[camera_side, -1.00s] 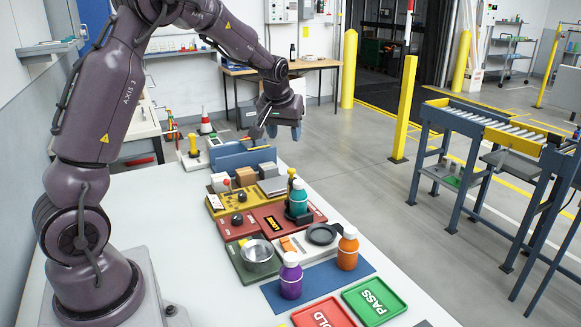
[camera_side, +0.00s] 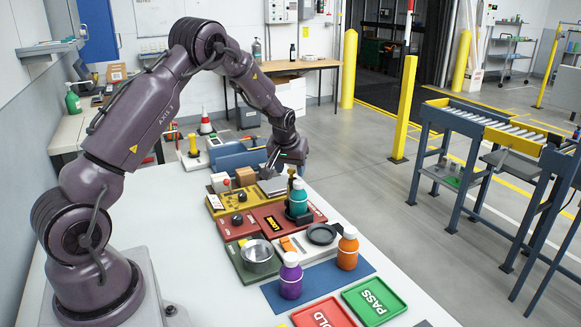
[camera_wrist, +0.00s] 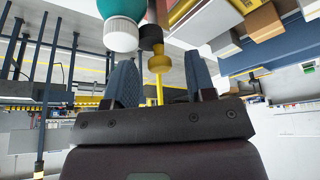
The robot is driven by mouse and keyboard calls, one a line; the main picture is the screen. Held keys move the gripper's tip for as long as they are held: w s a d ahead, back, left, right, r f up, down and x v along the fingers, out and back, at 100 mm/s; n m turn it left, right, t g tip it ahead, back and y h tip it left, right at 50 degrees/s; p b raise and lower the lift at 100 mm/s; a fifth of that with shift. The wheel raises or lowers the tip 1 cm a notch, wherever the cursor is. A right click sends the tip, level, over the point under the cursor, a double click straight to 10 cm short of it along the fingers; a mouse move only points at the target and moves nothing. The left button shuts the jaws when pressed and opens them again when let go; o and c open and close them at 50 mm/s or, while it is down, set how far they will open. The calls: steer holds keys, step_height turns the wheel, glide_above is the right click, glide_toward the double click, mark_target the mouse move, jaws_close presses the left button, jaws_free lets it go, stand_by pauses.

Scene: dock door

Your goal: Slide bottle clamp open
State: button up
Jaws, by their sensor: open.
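A teal bottle (camera_side: 299,197) with a white cap stands upright in a black clamp on the red board (camera_side: 264,224) with a yellow "LOCKED" label. A brass-coloured knob (camera_side: 291,172) on a dark post rises beside the bottle. My gripper (camera_side: 279,170) is above and just behind the knob. In the wrist view, my gripper (camera_wrist: 160,75) is open and empty. The yellow knob (camera_wrist: 159,63) appears between its fingertips, apart from both. The bottle (camera_wrist: 122,10) and its white cap are just left of the knob.
A yellow board (camera_side: 229,198) with blocks lies behind the red one. A metal cup (camera_side: 257,256), a purple bottle (camera_side: 290,277) and an orange bottle (camera_side: 347,249) stand in front. The green PASS tray (camera_side: 374,301) is empty at front right.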

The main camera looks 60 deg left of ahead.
jaws_close()
steer(key=shift+a, duration=1.6)
jaws_free()
steer(key=shift+r, duration=0.1)
steer(key=v, duration=1.3)
